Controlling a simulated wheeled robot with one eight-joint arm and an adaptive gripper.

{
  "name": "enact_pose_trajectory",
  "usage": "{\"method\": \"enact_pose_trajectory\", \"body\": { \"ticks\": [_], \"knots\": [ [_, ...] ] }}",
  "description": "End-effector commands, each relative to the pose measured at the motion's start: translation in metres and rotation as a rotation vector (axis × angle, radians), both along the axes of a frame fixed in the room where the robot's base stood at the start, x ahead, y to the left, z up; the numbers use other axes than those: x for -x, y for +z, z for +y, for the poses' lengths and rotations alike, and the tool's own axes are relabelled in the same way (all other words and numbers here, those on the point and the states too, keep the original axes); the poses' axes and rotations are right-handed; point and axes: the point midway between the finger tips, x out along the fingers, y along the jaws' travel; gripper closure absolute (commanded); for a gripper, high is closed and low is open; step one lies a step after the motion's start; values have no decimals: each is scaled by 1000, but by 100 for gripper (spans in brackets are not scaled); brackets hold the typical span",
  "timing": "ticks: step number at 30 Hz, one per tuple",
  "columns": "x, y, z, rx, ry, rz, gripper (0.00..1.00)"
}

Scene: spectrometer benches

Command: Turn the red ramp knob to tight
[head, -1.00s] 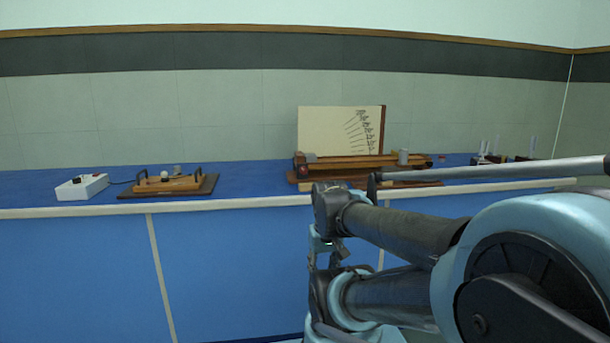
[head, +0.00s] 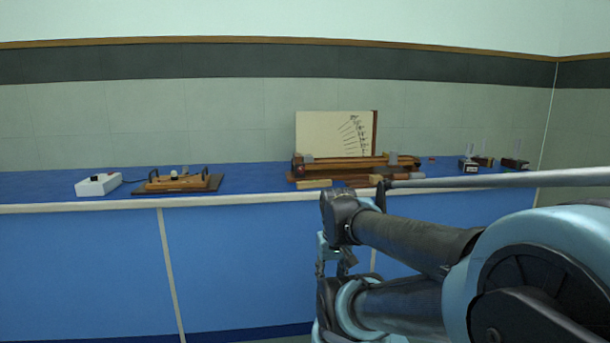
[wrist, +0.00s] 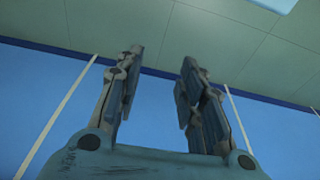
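The ramp apparatus (head: 355,164) is a long wooden rig on the blue bench, in front of an upright cream chart board. A small dark red spot at its left end looks like the red ramp knob (head: 299,170); its setting is too small to read.
A white box (head: 98,184) with a red button and a small wooden rig (head: 177,182) on a dark board stand at the left. Several small dark blocks (head: 468,166) stand at the right. The chart board (head: 334,133) stands behind the ramp. The bench edge (head: 240,199) runs across.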

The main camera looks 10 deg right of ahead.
Motion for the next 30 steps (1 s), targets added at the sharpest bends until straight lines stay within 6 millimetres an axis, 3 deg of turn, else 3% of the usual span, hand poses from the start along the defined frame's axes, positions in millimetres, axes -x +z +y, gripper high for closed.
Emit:
{"method": "enact_pose_trajectory", "body": {
  "ticks": [6, 11, 21, 30],
  "knots": [
    [4, 7, 3, -18, -4, -22, 64],
    [-27, 20, 19, -110, -15, -73, 64],
    [-143, 77, 54, -421, -102, -299, 64],
    [-253, 134, 38, -660, -237, -534, 64]
  ]
}}
